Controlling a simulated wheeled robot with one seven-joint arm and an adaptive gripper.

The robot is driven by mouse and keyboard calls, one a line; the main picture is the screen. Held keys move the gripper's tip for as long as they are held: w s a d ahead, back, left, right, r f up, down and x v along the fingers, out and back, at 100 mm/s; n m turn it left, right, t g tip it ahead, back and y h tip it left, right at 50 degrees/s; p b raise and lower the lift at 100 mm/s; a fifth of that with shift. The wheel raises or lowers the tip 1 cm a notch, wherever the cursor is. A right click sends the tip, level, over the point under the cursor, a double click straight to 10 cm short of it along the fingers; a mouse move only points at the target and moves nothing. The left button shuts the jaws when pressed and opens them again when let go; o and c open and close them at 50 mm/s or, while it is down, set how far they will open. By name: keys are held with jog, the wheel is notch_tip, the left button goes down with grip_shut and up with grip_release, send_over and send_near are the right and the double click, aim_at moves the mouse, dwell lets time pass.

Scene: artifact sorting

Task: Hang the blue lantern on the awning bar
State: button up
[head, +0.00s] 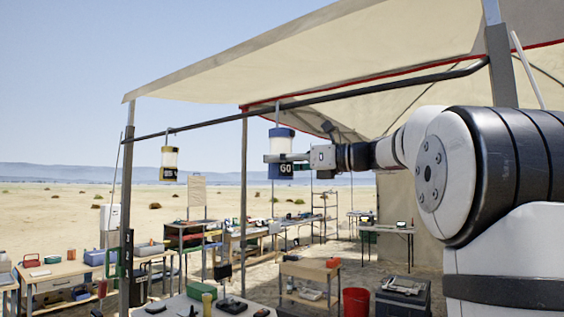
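The blue lantern (281,133) has a blue cap, a pale middle and a dark blue base with white marks. It is upright below the awning bar (220,119), and its thin hanger reaches up to the bar's height. I cannot tell whether the hook is over the bar or only in front of it. My gripper (284,158) reaches in from the right and is shut on the lantern's body, its fingers lying across the pale middle. The far side of the grip is hidden.
A yellow lantern (169,160) hangs from the bar further left. Awning posts (127,220) stand at left and right. Below are benches with tools, a small wooden table (309,270), a red bucket (356,301) and a dark case (403,292). Air left of my gripper is free.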

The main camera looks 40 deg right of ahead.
jog(key=v, duration=1.2)
